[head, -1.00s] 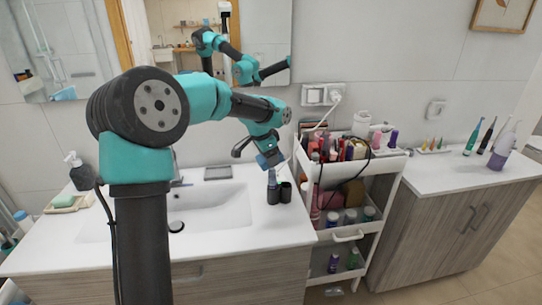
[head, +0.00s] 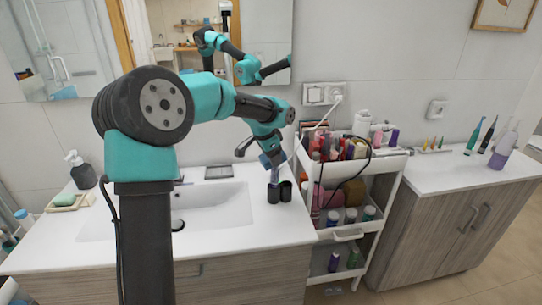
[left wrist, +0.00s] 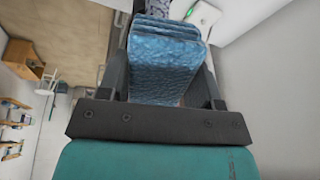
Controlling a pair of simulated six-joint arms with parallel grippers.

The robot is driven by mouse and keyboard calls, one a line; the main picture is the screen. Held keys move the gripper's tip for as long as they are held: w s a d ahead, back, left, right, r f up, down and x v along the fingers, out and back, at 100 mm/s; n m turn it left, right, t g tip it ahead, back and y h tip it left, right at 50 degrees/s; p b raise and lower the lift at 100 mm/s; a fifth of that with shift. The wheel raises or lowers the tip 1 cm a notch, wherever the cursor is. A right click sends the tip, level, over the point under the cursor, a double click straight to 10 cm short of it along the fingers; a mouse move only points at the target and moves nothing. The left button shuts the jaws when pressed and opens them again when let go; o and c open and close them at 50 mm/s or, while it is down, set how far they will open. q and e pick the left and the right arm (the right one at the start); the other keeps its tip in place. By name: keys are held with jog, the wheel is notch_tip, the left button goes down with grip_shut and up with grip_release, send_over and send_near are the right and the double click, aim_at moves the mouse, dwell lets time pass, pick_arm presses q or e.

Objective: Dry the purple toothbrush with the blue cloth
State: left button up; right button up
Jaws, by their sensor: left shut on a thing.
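The blue cloth (left wrist: 165,65) is folded between the fingers of my left gripper (left wrist: 163,90), filling the gap in the left wrist view. In the head view the left gripper (head: 271,161) points down just above two dark cups (head: 273,193) at the right side of the sink, with a bit of the cloth at its tip. A slim bluish item (head: 274,177) stands up from the left cup, right under the gripper. Whether it is the purple toothbrush, and whether the cloth touches it, I cannot tell. My right gripper is not in view.
A white cart (head: 343,235) full of cosmetics stands right of the sink. The right counter (head: 430,175) holds upright teal and dark brushes and a purple container (head: 498,160). A soap dispenser (head: 81,170) and soap dish (head: 68,201) sit at the left. The basin (head: 220,205) is clear.

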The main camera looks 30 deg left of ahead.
pick_arm(q)
jog(key=shift+w+d+r, duration=0.1)
jog(key=shift+w+d, duration=0.25)
jog(key=shift+d, duration=0.15)
jog(key=shift+s+a, duration=0.4)
jog(key=shift+a, duration=0.1)
jog(key=shift+s+a, duration=0.4)
jog(key=shift+a, duration=0.05)
dwell(0.3)
